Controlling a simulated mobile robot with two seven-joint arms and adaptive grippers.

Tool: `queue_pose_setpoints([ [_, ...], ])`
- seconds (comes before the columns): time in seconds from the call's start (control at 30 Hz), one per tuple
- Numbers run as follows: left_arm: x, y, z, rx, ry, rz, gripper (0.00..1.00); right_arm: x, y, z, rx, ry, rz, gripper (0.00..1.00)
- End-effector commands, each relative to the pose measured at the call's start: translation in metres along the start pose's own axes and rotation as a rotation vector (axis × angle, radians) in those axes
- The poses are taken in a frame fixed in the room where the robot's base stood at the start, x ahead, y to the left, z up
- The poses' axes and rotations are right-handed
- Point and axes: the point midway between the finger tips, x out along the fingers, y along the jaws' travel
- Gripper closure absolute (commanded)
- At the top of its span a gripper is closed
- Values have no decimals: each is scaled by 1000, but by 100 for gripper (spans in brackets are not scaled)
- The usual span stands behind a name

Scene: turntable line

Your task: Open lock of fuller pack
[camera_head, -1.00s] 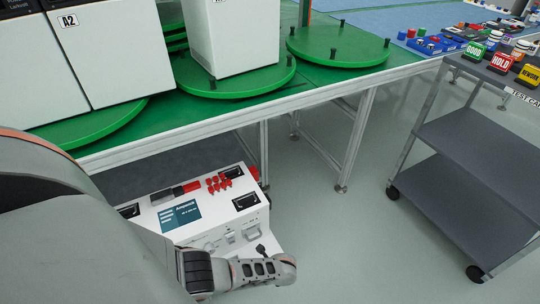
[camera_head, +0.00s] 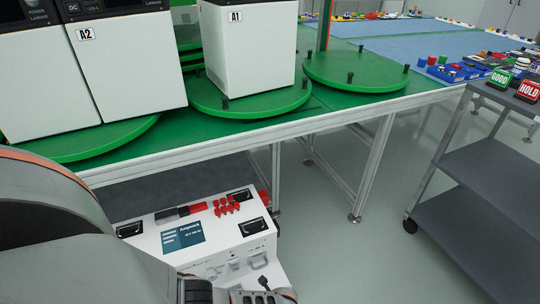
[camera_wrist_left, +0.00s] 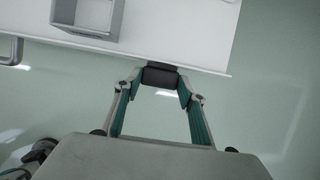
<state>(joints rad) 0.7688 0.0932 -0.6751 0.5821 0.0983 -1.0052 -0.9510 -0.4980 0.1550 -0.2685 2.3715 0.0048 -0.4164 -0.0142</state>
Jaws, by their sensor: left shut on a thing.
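A white pack (camera_head: 204,237) with a blue label, red terminals and black recessed handles is low beside the green-topped table in the head view. Its front has metal latches and a grey handle (camera_head: 258,262). In the left wrist view, the white pack's edge (camera_wrist_left: 200,58) crosses the top, with a grey square fitting (camera_wrist_left: 88,18) on it. My left gripper (camera_wrist_left: 161,79) is shut on a small dark block (camera_wrist_left: 160,73) at that edge; I cannot tell if it is the lock. In the head view my arm hides part of the pack. My right gripper is out of view.
The green table (camera_head: 262,127) carries round green turntables (camera_head: 355,70) and tall white units (camera_head: 250,55). The floor (camera_head: 345,262) between pack and cart is clear.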

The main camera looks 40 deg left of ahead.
Motion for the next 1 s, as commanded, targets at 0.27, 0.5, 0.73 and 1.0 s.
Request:
queue_pose_setpoints([
  [0.27,-1,1,0,-25,1,-63,81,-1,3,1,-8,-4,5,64],
  [0.5,1,8,-1,-86,2,-210,81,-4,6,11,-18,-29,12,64],
  [0.73,7,17,-7,-147,7,-360,81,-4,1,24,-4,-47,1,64],
  [1.0,9,22,-10,-202,9,-484,81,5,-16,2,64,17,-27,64],
])
